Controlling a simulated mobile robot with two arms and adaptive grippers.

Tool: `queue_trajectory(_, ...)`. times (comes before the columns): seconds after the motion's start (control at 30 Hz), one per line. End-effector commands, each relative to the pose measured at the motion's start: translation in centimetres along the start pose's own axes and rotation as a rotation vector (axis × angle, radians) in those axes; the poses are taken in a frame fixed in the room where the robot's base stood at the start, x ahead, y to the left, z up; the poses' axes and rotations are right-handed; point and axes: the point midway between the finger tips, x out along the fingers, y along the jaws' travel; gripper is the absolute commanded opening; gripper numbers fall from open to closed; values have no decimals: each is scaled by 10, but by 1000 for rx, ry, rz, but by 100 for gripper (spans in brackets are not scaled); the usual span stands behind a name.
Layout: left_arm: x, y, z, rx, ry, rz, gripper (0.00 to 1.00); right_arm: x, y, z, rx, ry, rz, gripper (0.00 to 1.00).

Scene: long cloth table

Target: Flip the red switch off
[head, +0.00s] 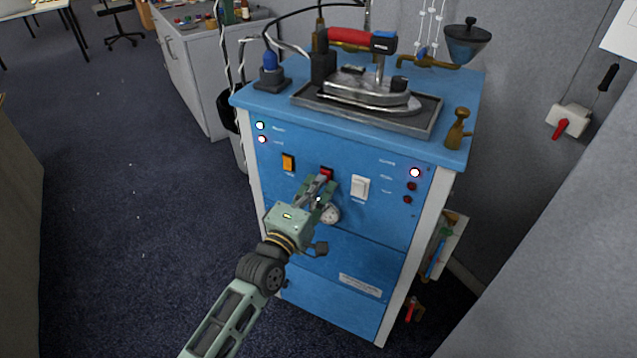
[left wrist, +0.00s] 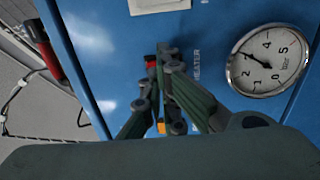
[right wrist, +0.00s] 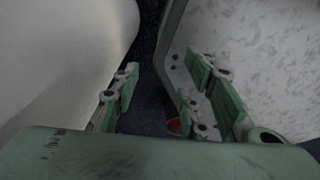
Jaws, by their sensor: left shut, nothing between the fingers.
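The blue control cabinet (head: 330,245) has a row of switches on its front. The red switch (head: 327,173) sits between an orange switch (head: 288,163) and a white switch (head: 360,187). My left gripper (head: 322,186) is shut and empty, with its fingertips right at the lower part of the red switch. I cannot tell whether they touch it. My right gripper (right wrist: 165,85) is open and empty, away from the panel.
A round gauge (head: 329,214) is just below the red switch; it also shows in the left wrist view (left wrist: 268,68). An iron (head: 365,92) stands on a tray (head: 432,118) on the cabinet top. Indicator lamps (head: 415,172) are at the panel's right. Open floor lies left.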

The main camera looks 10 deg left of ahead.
Motion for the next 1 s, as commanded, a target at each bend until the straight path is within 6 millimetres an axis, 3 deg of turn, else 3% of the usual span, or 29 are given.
queue_trajectory(0.4, 3, 1, 0, 0, 0, -2, 0, -2, 0, 1, 0, -2, 0, 40)
queue_trajectory(0.63, 9, 10, 0, 0, 1, -57, 0, -30, 1, -1, 0, -4, 0, 40)
queue_trajectory(0.7, 8, 1, 0, 1, 0, -53, 0, -20, 0, 0, 0, -3, 0, 40)
queue_trajectory(1.0, 7, 3, 1, 0, 0, -52, 0, -23, 1, -1, 0, -2, 1, 40)
